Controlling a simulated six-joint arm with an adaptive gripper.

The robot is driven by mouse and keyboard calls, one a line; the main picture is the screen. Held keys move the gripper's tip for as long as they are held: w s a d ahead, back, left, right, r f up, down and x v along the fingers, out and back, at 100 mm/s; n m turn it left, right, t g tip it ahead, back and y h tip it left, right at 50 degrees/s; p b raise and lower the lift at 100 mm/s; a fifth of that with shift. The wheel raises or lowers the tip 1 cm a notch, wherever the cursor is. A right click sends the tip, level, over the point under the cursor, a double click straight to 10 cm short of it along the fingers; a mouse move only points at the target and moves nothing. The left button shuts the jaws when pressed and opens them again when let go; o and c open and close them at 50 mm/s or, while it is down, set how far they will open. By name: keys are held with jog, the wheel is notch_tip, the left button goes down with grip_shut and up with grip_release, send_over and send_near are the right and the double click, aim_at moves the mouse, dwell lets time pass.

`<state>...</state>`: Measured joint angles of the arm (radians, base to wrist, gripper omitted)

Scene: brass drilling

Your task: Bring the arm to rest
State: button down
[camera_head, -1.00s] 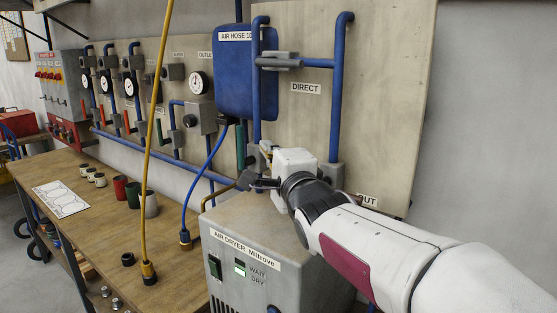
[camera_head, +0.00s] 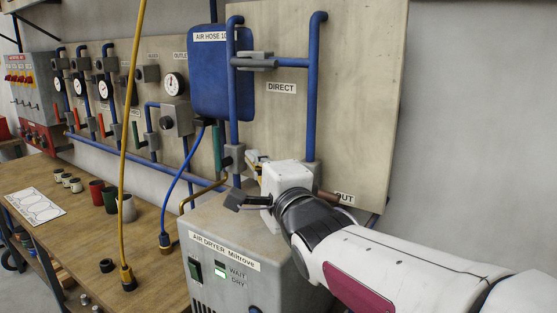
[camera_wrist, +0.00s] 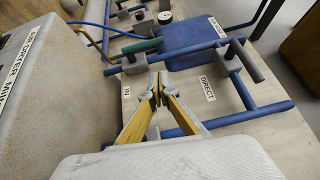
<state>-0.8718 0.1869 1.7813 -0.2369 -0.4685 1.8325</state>
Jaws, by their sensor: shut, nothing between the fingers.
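My gripper (camera_head: 250,180) is at the end of my white arm, just above the grey air dryer (camera_head: 222,285) and in front of the pipe panel. In the wrist view, my gripper (camera_wrist: 157,88) has its yellow-sided fingers converging to shut tips with nothing between them. The tips appear over the panel (camera_wrist: 187,107) near the IN and DIRECT labels. I cannot tell whether they touch anything.
Blue pipes (camera_head: 311,90) and a blue air-hose unit (camera_head: 222,75) are on the panel close to my gripper. A yellow hose (camera_head: 130,110) hangs to the workbench (camera_head: 75,225) at left, where several cups stand. Bare wall (camera_head: 480,130) lies to the right.

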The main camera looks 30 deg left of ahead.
dwell(0.4)
jog(key=w+d+f+n+h, duration=0.1)
jog(key=d+f+h, duration=0.2)
jog(key=d, duration=0.8)
jog(key=w+d+f+n+t+h, duration=0.1)
jog(key=d+f+h, duration=0.25)
jog(key=d, duration=0.85)
jog(key=d+f+h, duration=0.2)
jog(key=d+h, duration=0.2)
jog(key=d, duration=0.7)
jog(key=s+d+f+n+g+h, duration=0.2)
jog(key=s+d+f+g, duration=0.1)
jog(key=s+d+f, duration=0.5)
jog(key=s+d+f+n+g+h, duration=0.2)
jog(key=s+d+f, duration=0.6)
jog(key=s+d, duration=0.5)
jog(key=shift+s+d+n+g+h, duration=0.2)
jog(key=shift+s+n+g+h, duration=0.35)
jog(key=shift+s, duration=0.25)
